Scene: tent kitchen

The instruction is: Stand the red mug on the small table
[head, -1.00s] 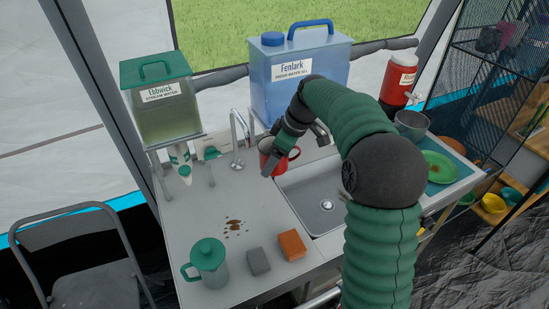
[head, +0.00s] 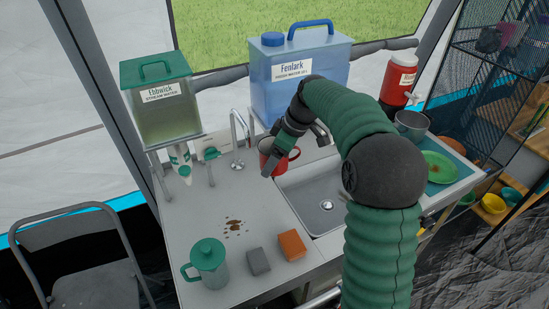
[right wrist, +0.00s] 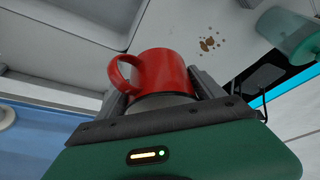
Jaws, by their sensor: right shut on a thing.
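The red mug (head: 268,152) is at the back edge of the sink, partly hidden by my right gripper (head: 274,165). In the right wrist view the mug (right wrist: 165,72) sits between the two fingers of my right gripper (right wrist: 165,88), which are shut on it. Its handle points left in that view. I cannot tell from the head view whether the mug hangs clear of the counter. The small table is not clearly identifiable in these frames. My left gripper is not in view.
The sink (head: 322,203) lies below the mug. The blue Fenlark water tank (head: 290,90) stands behind it, and the tap (head: 237,135) to its left. Brown stains (head: 233,223) mark the counter.

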